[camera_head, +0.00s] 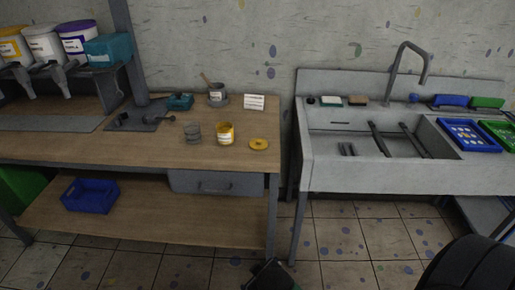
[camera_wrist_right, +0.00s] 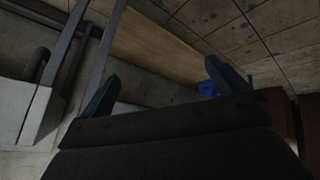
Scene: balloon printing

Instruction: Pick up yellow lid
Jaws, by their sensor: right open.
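The yellow lid (camera_head: 259,144) lies flat on the wooden workbench (camera_head: 90,148), near its front right corner. An open yellow can (camera_head: 225,134) with a white label stands just left of the lid. My right gripper (camera_wrist_right: 160,82) is open and empty in the wrist view, its two dark blue fingers spread apart. It points past the bench's lower shelf and floor, and the lid is not in that view. In the head view a dark part of my arm shows at the bottom, well below the lid. My left gripper is not in view.
A grey metal pot (camera_head: 193,133) stands left of the can. A cup with a brush (camera_head: 217,95) and a white card (camera_head: 254,102) stand behind. The sink (camera_head: 400,165) is to the right across a narrow gap. A blue crate (camera_head: 90,196) sits on the lower shelf.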

